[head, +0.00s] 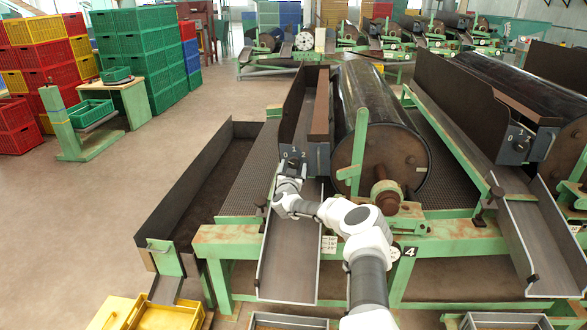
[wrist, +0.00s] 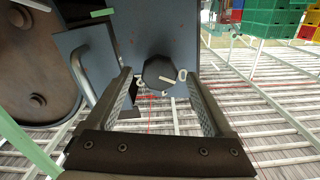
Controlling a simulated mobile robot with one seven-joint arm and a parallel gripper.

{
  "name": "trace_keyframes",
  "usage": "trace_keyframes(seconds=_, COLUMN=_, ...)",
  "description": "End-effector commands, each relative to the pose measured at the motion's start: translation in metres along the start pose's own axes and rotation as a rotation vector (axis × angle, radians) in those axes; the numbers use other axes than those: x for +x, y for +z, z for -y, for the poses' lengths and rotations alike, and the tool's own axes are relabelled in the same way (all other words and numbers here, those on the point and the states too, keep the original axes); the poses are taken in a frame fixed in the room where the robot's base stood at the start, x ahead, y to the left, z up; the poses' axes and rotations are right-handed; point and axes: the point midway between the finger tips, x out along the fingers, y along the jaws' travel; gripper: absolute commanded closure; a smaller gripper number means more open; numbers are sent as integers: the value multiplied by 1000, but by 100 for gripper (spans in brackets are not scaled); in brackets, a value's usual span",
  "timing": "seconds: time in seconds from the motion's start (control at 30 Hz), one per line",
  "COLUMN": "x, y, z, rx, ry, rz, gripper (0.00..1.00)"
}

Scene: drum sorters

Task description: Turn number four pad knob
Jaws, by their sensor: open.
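The number four pad knob (wrist: 160,75) is dark and many-sided, with a pale pointer line. It sits on a blue-grey plate (wrist: 163,38) with white marks around it. In the wrist view my gripper (wrist: 159,80) is open, its two fingers on either side of the knob with gaps to both. I cannot tell whether the tips reach past the knob's face. In the head view my gripper (head: 289,176) is at the plate on the sorter marked with a 4 sign (head: 408,251), and mostly covers the knob there.
A grey handle (wrist: 92,84) stands left of the knob in the wrist view. A black drum (head: 376,110) lies right of my arm. A sloped metal chute (head: 290,258) runs below my gripper. A dark open trough (head: 205,180) is to the left, with clear floor beyond.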

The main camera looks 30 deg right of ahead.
Motion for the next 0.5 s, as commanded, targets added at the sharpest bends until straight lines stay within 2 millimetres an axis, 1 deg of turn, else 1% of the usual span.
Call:
trace_keyframes(seconds=0.2, x=8, y=0, z=0, rx=-2, ry=0, rz=0, gripper=14)
trace_keyframes(seconds=0.47, x=9, y=0, z=0, rx=-1, ry=0, rz=0, gripper=14)
trace_keyframes(seconds=0.5, x=9, y=0, z=0, rx=-1, ry=0, rz=0, gripper=16)
